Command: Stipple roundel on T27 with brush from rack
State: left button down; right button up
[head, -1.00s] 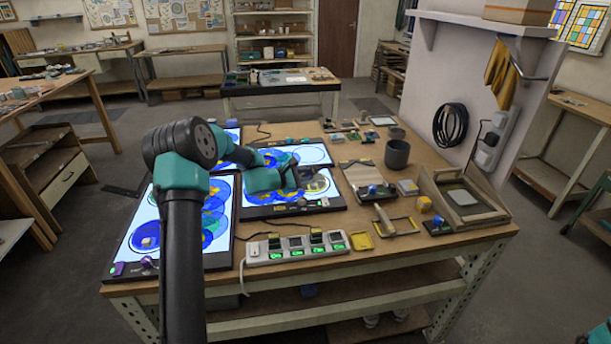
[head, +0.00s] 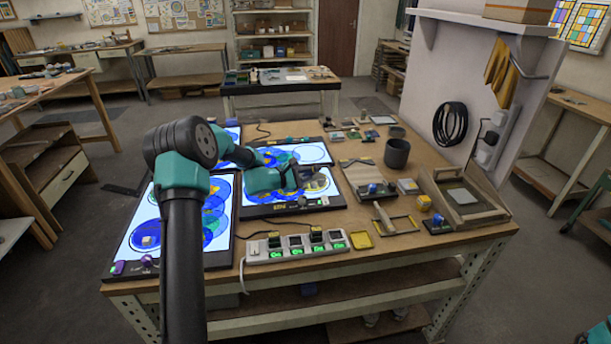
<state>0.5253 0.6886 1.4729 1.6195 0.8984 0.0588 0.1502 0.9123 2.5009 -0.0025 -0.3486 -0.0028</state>
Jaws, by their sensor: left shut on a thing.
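My left gripper (head: 304,180) is low over the middle lit panel (head: 255,211), which carries blue and yellow round glass pieces. It is shut on a slim thing, taken as the brush; the brush is too small and covered to make out well. The yellow and grey roundel at the panel's right is partly hidden by the gripper. I cannot tell whether the brush touches the glass. No T27 label is readable. My right gripper is not in view.
A second lit panel (head: 131,246) with blue and yellow rounds lies front left, partly behind my arm. A white strip with green-lit switches (head: 296,252) lies along the front. A dark cup (head: 397,153), a wooden tray (head: 477,216) and small blocks stand on the right.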

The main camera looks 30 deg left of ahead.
aim_at(314, 168)
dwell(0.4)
pick_arm(q)
jog(key=shift+r, duration=1.1)
jog(key=shift+w+d, duration=1)
jog(key=shift+d, duration=0.15)
jog(key=shift+w+d, duration=0.65)
jog(key=shift+d, duration=0.1)
jog(key=shift+f, duration=0.2)
jog(key=shift+f, duration=0.6)
jog(key=shift+f, duration=0.35)
